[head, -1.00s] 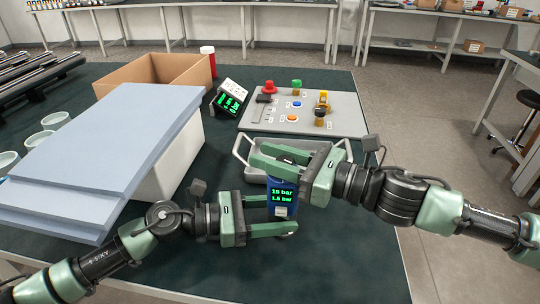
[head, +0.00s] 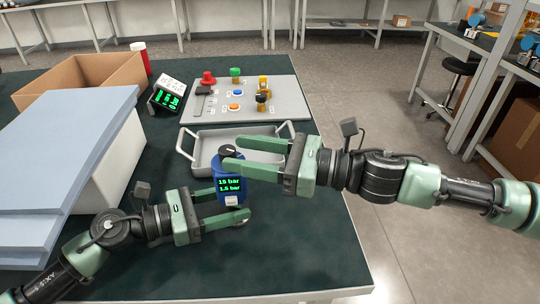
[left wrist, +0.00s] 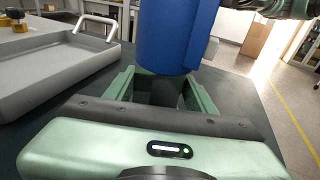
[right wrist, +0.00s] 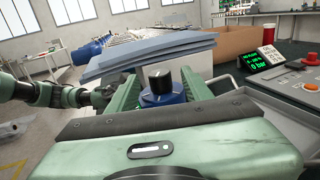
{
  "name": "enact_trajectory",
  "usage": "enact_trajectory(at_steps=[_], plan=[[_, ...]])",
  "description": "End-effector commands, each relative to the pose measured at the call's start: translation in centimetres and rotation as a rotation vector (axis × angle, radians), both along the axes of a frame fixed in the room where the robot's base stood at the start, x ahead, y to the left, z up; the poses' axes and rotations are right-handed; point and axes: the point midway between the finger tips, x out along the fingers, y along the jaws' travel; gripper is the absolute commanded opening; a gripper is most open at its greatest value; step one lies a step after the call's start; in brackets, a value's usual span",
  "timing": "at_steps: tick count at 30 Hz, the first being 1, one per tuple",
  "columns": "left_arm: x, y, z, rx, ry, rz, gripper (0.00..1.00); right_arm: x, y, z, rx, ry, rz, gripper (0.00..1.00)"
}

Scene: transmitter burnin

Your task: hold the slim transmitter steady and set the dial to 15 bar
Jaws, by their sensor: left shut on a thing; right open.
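The slim transmitter (head: 229,180) is a blue upright cylinder with a dark dial (head: 228,151) on top. Its green display reads about "15 bar" and "1.5 bar". My left gripper (head: 232,208) is shut on its lower part, and the blue body also shows between the fingers in the left wrist view (left wrist: 172,38). My right gripper (head: 228,156) is open at the height of the dial, with its fingers on either side. The black dial knob (right wrist: 160,77) stands between those fingers in the right wrist view, with a gap to each.
A grey tray (head: 200,155) with handles lies just behind the transmitter. A panel (head: 285,100) with coloured knobs and a tilted green-lit display (head: 167,99) are farther back. Blue-grey boards (head: 60,130) and a cardboard box (head: 92,72) stand left. The dark table is clear at front right.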

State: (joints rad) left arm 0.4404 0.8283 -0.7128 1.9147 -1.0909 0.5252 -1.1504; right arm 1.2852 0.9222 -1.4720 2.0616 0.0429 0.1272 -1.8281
Motion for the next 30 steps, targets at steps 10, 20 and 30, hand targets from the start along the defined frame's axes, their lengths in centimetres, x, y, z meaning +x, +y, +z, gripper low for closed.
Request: enact_trajectory(at_steps=[10,20,30], plan=[[-0.1,-0.1,0.0,-0.001,0.002,-0.002,0.13,-1.6,-5.0,0.0,0.000,0.001,0.000,0.50],[-0.1,-0.1,0.0,-0.001,0.002,-0.003,0.13,-1.7,-5.4,0.0,0.000,0.001,0.001,0.50],[-0.1,-0.1,0.0,-0.001,0.002,-0.002,0.63,-1.7,-5.4,0.0,0.000,0.001,0.001,0.50]])
